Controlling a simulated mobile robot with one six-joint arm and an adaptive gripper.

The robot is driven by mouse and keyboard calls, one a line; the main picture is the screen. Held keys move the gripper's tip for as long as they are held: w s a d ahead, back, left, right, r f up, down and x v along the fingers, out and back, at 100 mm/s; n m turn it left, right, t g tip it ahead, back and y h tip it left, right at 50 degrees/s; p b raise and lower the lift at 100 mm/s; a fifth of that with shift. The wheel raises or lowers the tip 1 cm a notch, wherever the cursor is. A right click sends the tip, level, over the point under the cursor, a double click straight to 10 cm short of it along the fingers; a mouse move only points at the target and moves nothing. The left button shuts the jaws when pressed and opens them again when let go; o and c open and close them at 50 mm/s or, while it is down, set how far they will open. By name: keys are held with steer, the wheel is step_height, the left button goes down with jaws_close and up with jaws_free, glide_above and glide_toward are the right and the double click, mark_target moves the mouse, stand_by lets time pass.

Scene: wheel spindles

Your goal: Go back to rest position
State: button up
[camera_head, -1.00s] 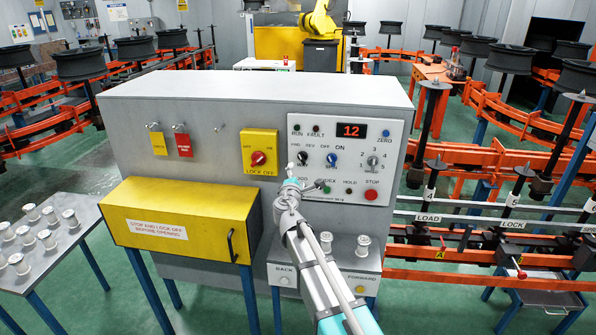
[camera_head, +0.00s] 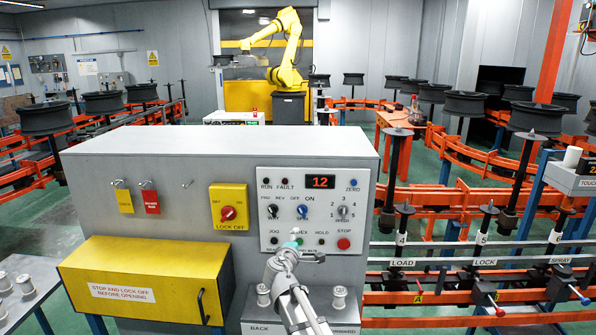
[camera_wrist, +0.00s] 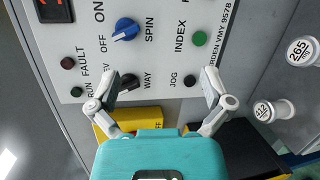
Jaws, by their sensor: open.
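My gripper (camera_wrist: 163,92) is open and empty in the wrist view, with its two fingers spread in front of the control panel (camera_wrist: 130,20). The black WAY knob (camera_wrist: 128,83) and the blue SPIN knob (camera_wrist: 126,28) show between or above the fingers. In the head view my gripper (camera_head: 298,252) is in front of the panel's lower part, below the display reading 12 (camera_head: 320,182). It hides part of the lower button row. I cannot tell from the head view how far it is from the panel.
A yellow box (camera_head: 145,275) with a handle juts from the cabinet (camera_head: 90,190) at left. Pale spools (camera_head: 339,297) stand on the ledge below my arm. Orange rails with spindles (camera_head: 480,240) fill the right side. A yellow robot (camera_head: 288,50) stands at the back.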

steer(key=s+d+f+m+g+h, duration=0.1)
steer(key=s+d+f+m+g, duration=0.4)
steer(key=d, duration=0.3)
steer(key=s+d+f+m+g+h, duration=0.1)
steer(key=s+d+f+m+g, duration=0.35)
steer(key=s+d+m, duration=0.35)
steer(key=s+d+f+m+g+y, duration=0.1)
steer(key=s+f+m+g+y, duration=0.1)
steer(key=s, duration=0.5)
steer(key=s+d+f+m+g+y, duration=0.1)
steer(key=s+f+g+y, duration=0.3)
steer(key=s, duration=0.4)
steer(key=shift+m, duration=0.4)
